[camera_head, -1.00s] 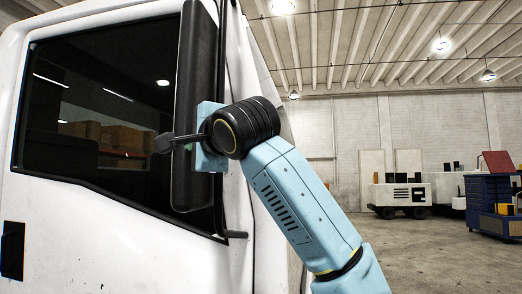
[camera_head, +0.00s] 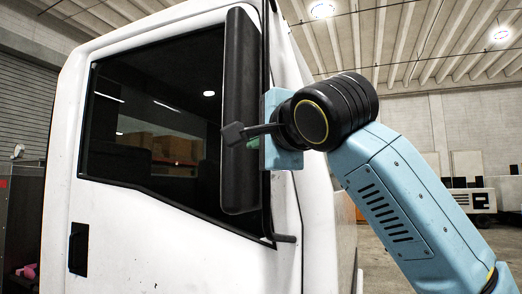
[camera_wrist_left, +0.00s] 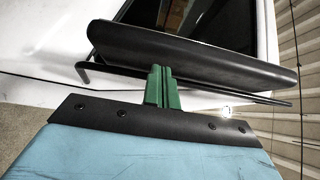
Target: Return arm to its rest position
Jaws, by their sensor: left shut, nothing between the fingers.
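My left gripper (camera_head: 253,143) is in front of the tall black side mirror (camera_head: 240,90) of a white truck cab in the head view, with my blue arm reaching in from the right side of the picture. In the left wrist view its two green fingers (camera_wrist_left: 162,88) are shut together with nothing between them. Their tips point at the mirror's black housing (camera_wrist_left: 190,52); I cannot tell whether they touch it. My right gripper is not in view.
The white cab door (camera_head: 185,230) with its dark window (camera_head: 160,130) fills the left and middle. A thin black mirror bracket (camera_wrist_left: 110,70) runs close to the fingers. White equipment (camera_head: 474,202) stands far back right, with open floor before it.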

